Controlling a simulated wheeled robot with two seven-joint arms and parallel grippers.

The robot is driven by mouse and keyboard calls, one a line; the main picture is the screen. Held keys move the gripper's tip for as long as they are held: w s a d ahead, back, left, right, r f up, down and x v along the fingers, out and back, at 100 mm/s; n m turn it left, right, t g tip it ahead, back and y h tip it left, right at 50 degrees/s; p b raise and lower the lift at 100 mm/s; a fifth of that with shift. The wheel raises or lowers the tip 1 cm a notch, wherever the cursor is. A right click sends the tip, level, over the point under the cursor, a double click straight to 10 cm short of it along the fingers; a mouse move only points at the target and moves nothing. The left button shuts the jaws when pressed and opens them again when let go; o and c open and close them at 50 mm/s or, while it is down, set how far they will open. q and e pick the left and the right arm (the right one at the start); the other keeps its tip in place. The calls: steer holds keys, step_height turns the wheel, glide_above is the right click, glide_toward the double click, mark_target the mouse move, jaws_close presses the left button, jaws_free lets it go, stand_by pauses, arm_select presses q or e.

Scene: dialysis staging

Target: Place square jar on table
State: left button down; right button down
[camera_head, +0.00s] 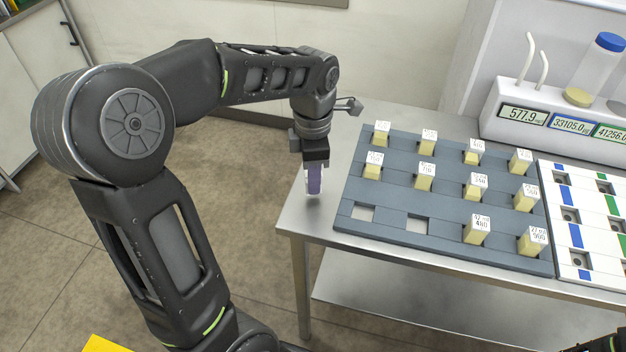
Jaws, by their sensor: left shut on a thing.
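My left gripper (314,190) points down over the left end of the metal table (300,216). It is shut on a small purplish block, which I take to be the square jar (314,178). The fingers hide much of it, and no label shows. The jar is upright, close above the bare tabletop left of the grey rack. I cannot tell whether its base touches the table.
The grey rack (390,239) holds several yellow jars with white printed tops. Two front-left slots are empty. A white rack (585,222) with blue and green strips stands to its right. A white device with displays (521,115) is behind. The table's left strip is bare.

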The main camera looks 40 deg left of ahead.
arm_select(q)
steer(key=shift+f, duration=1.05)
steer(key=shift+f, duration=0.15)
steer(key=c, duration=1)
jaws_free()
steer(key=shift+c, duration=0.2)
step_height(320, 180, up, 12)
steer(key=shift+r, duration=0.15)
